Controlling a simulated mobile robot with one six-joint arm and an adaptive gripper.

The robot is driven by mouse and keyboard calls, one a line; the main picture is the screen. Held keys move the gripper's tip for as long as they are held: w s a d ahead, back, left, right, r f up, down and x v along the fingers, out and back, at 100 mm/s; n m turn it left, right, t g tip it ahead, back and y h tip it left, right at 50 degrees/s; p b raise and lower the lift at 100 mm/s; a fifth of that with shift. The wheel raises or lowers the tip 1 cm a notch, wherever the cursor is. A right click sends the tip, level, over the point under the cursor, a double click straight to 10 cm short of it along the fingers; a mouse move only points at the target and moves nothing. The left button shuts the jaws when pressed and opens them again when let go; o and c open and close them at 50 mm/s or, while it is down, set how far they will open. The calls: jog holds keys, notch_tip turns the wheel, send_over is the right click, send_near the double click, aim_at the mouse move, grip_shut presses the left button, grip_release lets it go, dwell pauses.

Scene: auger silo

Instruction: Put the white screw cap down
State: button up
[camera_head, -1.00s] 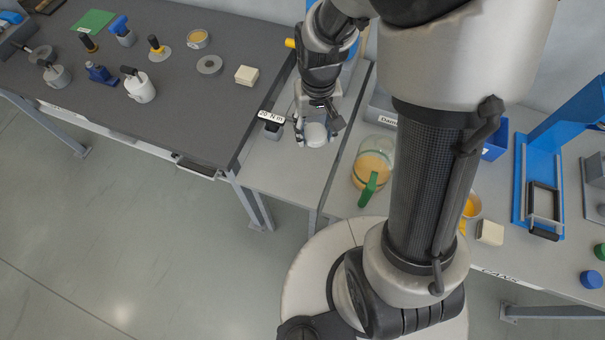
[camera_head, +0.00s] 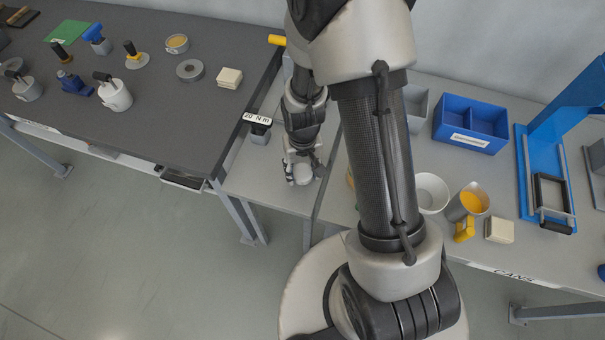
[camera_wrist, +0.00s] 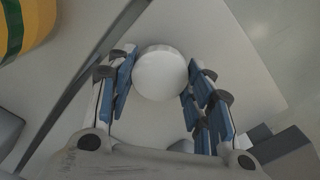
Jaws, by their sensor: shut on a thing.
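The white screw cap (camera_wrist: 160,73) is round and pale, between the blue-padded fingers of my gripper (camera_wrist: 158,85) in the wrist view. My gripper is shut on it. In the head view my gripper (camera_head: 302,172) is over the narrow grey table section, near its front edge, and the cap (camera_head: 303,175) shows as a small white disc at the fingertips. Under the cap in the wrist view is a pale flat surface (camera_wrist: 235,60). I cannot tell whether the cap touches it.
A "20 N m" sign (camera_head: 257,119) stands left of my gripper. The dark bench (camera_head: 160,110) on the left holds several tools. A blue bin (camera_head: 470,122) stands at right.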

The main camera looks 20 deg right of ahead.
jog(key=shift+f, duration=1)
jog(key=shift+f+b, duration=0.25)
jog(key=shift+b, duration=0.1)
jog(key=o, duration=1.3)
jog(key=shift+r, duration=0.1)
jog(key=shift+c, duration=0.2)
